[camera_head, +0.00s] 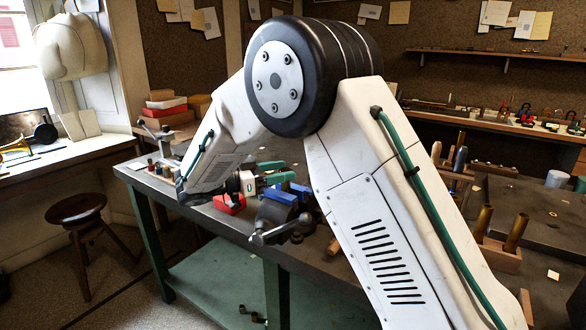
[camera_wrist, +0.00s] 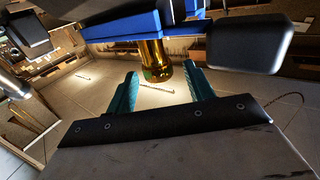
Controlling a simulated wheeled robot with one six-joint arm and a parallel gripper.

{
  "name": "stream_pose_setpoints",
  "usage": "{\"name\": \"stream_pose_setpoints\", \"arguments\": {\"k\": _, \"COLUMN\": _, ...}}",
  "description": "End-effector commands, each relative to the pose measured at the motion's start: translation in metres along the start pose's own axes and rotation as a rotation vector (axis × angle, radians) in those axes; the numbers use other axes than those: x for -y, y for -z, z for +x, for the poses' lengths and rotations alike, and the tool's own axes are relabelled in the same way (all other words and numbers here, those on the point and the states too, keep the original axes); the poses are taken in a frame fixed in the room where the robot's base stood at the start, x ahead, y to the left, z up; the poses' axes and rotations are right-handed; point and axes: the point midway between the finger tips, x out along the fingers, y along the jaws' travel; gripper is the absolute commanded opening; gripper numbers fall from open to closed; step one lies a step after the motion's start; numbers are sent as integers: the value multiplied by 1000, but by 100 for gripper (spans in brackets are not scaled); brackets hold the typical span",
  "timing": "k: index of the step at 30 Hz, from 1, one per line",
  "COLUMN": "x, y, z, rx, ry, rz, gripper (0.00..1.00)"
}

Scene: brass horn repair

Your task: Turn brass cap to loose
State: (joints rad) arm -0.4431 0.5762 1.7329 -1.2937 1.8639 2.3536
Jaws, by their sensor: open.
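The brass cap (camera_wrist: 154,60) shows in the wrist view as a shiny gold cylinder. It sticks out from the blue vise jaws (camera_wrist: 125,27). My gripper (camera_wrist: 160,74) is open, one teal finger on each side of the cap's end, with gaps visible; I see no contact. How far the cap reaches between the fingers is hard to tell. In the head view, the teal fingers of my gripper (camera_head: 287,171) are just above and left of the vise (camera_head: 274,213) with blue jaws (camera_head: 287,193). The cap cannot be made out there.
A red block (camera_head: 230,203) lies on the workbench (camera_head: 216,216) beside the vise. The vise handle (camera_head: 283,231) juts toward the front edge. Brass tubes (camera_head: 516,232) stand in a wooden holder at the right. A stool (camera_head: 76,208) stands on the floor at the left.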

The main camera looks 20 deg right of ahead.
Motion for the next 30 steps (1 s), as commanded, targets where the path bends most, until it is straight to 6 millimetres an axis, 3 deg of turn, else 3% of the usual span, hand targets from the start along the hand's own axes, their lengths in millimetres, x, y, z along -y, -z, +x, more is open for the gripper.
{"name": "stream_pose_setpoints", "arguments": {"k": 7, "x": 0, "y": 0, "z": 33, "rx": 0, "ry": -2, "rz": -1, "gripper": 53}}
{"name": "stream_pose_setpoints", "arguments": {"k": 17, "x": 0, "y": 0, "z": 41, "rx": 1, "ry": -3, "rz": -1, "gripper": 53}}
{"name": "stream_pose_setpoints", "arguments": {"k": 18, "x": 0, "y": 0, "z": 41, "rx": 1, "ry": -3, "rz": -1, "gripper": 50}}
{"name": "stream_pose_setpoints", "arguments": {"k": 23, "x": 0, "y": 0, "z": 41, "rx": 1, "ry": -3, "rz": -1, "gripper": 8}}
{"name": "stream_pose_setpoints", "arguments": {"k": 30, "x": 0, "y": 0, "z": 41, "rx": 1, "ry": 6, "rz": -1, "gripper": 8}}
